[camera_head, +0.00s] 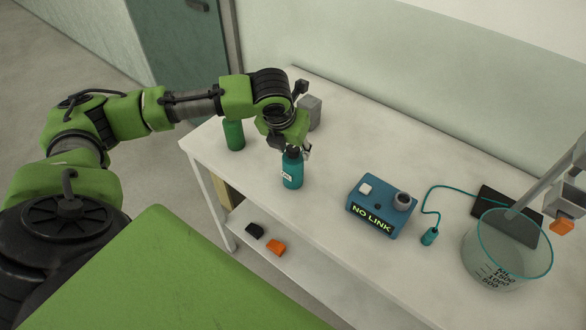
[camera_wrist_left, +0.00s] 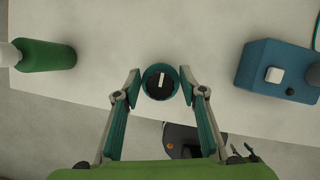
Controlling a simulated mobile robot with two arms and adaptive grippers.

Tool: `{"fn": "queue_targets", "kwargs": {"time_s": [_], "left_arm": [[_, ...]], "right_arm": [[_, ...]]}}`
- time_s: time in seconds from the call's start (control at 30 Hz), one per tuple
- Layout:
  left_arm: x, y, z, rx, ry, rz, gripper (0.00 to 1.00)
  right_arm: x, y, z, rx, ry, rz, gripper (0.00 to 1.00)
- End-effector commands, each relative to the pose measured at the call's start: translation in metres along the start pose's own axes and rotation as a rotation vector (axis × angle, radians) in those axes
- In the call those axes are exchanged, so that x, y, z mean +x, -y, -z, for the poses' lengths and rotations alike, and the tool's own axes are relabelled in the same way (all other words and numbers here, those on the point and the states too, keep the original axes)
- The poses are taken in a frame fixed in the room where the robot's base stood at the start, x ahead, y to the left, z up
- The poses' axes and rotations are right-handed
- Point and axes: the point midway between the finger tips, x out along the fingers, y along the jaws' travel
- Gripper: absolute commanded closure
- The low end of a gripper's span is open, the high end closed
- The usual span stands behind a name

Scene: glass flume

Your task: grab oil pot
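The likely oil pot is a small teal bottle (camera_head: 292,172) with a dark cap and a white label whose text is too small to read surely. It stands upright on the white table. In the left wrist view its round top (camera_wrist_left: 160,82) shows from above, between the fingertips. My left gripper (camera_head: 300,152) is just above and at the bottle's top, pointing down. In the wrist view its two fingers (camera_wrist_left: 160,92) are spread, one on each side of the cap, with slight gaps visible. My right gripper does not show.
A green bottle (camera_head: 234,134) stands left of the pot and a grey block (camera_head: 313,112) behind. A blue box reading NO LINK (camera_head: 382,207) is to the right, then a cabled plug (camera_head: 429,237), a dark plate (camera_head: 508,215) and a glass beaker (camera_head: 505,262). The table's front edge is near.

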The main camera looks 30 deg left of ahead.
Motion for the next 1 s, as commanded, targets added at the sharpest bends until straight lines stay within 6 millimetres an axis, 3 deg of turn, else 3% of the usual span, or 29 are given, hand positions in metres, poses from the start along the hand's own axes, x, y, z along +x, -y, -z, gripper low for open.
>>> {"fn": "queue_targets", "kwargs": {"time_s": [0.03,0.07,0.37,0.57,0.67,0.93,1.0], "left_arm": [[0.000,0.000,0.000,0.000,0.000,0.000,0.93],[0.000,0.000,0.000,0.000,0.000,0.000,1.00],[-0.002,0.000,-0.002,-0.001,0.002,0.000,1.00],[-0.017,0.000,-0.009,-0.001,0.006,0.001,1.00],[-0.034,0.000,-0.013,0.000,0.006,0.002,1.00],[-0.109,0.003,0.013,0.002,0.009,0.000,1.00],[-0.120,0.004,0.029,0.004,0.006,0.000,1.00]], "right_arm": [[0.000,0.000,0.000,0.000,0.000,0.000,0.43],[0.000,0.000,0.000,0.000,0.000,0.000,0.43],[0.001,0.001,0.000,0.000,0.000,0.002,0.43],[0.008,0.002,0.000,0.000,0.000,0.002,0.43],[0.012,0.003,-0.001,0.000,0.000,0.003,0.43],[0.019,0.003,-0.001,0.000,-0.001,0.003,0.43],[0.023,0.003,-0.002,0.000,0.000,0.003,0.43]]}}
